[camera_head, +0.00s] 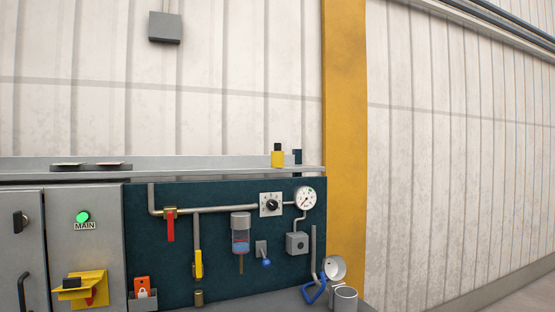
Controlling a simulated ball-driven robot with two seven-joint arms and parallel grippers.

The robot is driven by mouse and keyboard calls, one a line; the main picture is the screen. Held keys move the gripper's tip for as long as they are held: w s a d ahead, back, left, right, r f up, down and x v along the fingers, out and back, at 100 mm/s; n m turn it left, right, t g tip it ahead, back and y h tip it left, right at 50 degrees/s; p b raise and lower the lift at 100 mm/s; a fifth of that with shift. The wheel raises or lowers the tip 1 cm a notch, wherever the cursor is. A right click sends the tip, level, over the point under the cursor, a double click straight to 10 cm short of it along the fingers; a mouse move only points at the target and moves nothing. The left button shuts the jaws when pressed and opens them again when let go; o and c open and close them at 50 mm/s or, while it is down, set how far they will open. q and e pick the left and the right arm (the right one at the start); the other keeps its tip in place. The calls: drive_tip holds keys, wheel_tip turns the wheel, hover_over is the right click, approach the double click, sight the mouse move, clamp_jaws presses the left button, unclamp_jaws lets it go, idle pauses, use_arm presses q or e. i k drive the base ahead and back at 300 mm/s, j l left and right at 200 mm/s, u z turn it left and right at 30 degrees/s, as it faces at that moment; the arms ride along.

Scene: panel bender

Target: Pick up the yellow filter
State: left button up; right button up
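A small upright yellow piece with a black top (277,158), which looks like the yellow filter, stands near the right end of the grey shelf (220,173) above the dark panel. A dark teal upright piece (297,157) is right beside it. Nothing holds the yellow piece. Neither of my grippers shows in the head view.
Below the shelf, the dark panel (200,277) carries pipes, a red-handled valve (170,226), a clear bowl unit (240,232) and a gauge (306,198). Two flat dark items lie on the shelf's left (108,166). A yellow column (345,120) stands just right.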

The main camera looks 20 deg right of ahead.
sight(278, 156)
drive_tip(key=l+u, duration=0.1)
drive_tip(key=u, duration=0.15)
drive_tip(key=l+u, duration=0.15)
drive_tip(key=u, duration=0.15)
drive_tip(key=i+l+u, duration=0.1)
drive_tip(key=l+u, duration=0.2)
drive_tip(key=l, duration=0.65)
drive_tip(key=l+u, duration=0.3)
drive_tip(key=l, duration=0.6)
